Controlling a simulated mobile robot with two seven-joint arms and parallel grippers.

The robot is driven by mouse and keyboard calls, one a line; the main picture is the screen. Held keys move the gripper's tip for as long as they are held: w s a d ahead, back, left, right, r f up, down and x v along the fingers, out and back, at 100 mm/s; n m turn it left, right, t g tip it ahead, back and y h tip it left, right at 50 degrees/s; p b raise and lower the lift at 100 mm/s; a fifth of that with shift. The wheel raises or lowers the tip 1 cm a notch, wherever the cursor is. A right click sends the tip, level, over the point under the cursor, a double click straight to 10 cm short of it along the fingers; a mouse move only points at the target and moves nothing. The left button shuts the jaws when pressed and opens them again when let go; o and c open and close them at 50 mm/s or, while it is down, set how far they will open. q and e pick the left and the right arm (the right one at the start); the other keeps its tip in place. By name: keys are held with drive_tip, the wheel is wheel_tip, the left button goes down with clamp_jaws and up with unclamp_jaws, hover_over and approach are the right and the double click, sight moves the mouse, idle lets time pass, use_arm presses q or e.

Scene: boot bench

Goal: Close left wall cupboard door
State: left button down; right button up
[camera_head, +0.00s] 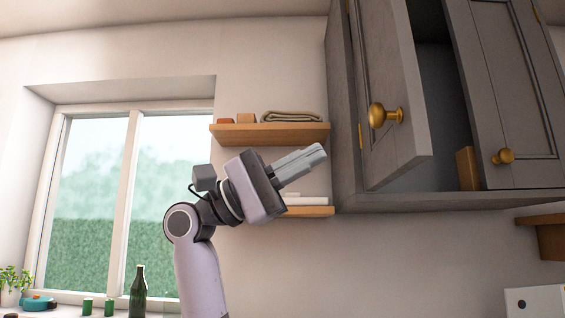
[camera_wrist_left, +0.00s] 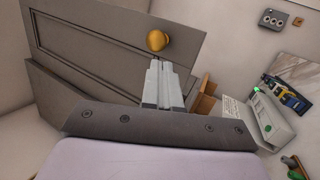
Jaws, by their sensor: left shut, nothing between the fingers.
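The grey left wall cupboard door (camera_head: 385,95) stands ajar, swung out from its hinges on the left, with the dark cupboard inside showing to its right. It has a round brass knob (camera_head: 384,115). My left gripper (camera_head: 318,152) is shut and empty, to the left of the knob and apart from it in the head view. In the left wrist view the door (camera_wrist_left: 100,40) fills the upper left, and its knob (camera_wrist_left: 157,40) shows just beyond the shut fingertips (camera_wrist_left: 160,64). I cannot tell if they touch. My right gripper is not in view.
The right cupboard door (camera_head: 505,90) with its own brass knob (camera_head: 502,156) is beside the opening. Wooden shelves (camera_head: 270,133) holding folded cloth are on the wall behind my left arm. A window (camera_head: 125,195) and a green bottle (camera_head: 138,290) are at the left.

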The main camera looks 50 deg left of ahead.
sight(371, 124)
use_arm(q)
drive_tip(key=p+x, duration=0.2)
drive_tip(key=x, duration=0.5)
drive_tip(key=shift+w+d+r, duration=0.1)
drive_tip(key=shift+d, duration=0.05)
